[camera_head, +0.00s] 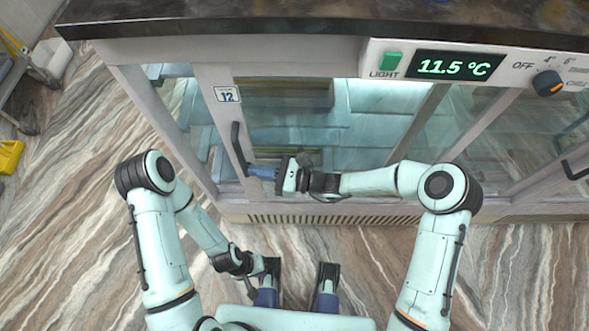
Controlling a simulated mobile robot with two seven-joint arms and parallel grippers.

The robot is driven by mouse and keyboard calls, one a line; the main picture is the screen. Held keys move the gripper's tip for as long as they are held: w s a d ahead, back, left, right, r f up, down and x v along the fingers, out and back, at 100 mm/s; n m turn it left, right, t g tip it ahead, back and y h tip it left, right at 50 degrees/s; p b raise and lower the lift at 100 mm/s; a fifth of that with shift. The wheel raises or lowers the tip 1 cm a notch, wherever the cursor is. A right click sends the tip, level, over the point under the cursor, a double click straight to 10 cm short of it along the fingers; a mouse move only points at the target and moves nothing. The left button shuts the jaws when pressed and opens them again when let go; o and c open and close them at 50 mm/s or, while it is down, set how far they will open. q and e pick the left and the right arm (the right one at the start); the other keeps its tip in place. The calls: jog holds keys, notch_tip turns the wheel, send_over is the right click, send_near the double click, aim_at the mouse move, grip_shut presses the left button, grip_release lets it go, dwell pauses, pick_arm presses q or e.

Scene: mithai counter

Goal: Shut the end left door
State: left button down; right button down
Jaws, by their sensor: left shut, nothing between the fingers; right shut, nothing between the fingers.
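The end left door is a glass sliding door whose pale stile (218,118) carries a label reading 12 and a dark upright handle (238,148). The stile stands to the right of the cabinet's left corner post (150,110), with a gap between them showing shelves. My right gripper (252,170) is shut, its blue fingers pointing left at the handle's lower end, on its right side. I cannot tell whether they touch. My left gripper (272,270) is shut and low in front of the cabinet, away from the door; its fingertips are hard to make out.
A dark counter top (300,12) lies above the cabinet. A panel (380,75) holds a green light switch, an 11.5 °C display and a knob. Another dark handle (575,170) is at the far right.

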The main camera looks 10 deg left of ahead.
pick_arm(q)
jog(key=shift+w+d+f+b, duration=0.1)
jog(key=shift+w+f+b, duration=0.1)
jog(key=shift+f+b, duration=0.35)
pick_arm(e)
jog(key=s+a, duration=0.1)
jog(key=a, duration=1.2)
jog(key=shift+a, duration=0.15)
jog(key=shift+s+r, duration=0.1)
jog(key=shift+r, duration=0.05)
pick_arm(q)
jog(key=shift+r, duration=0.1)
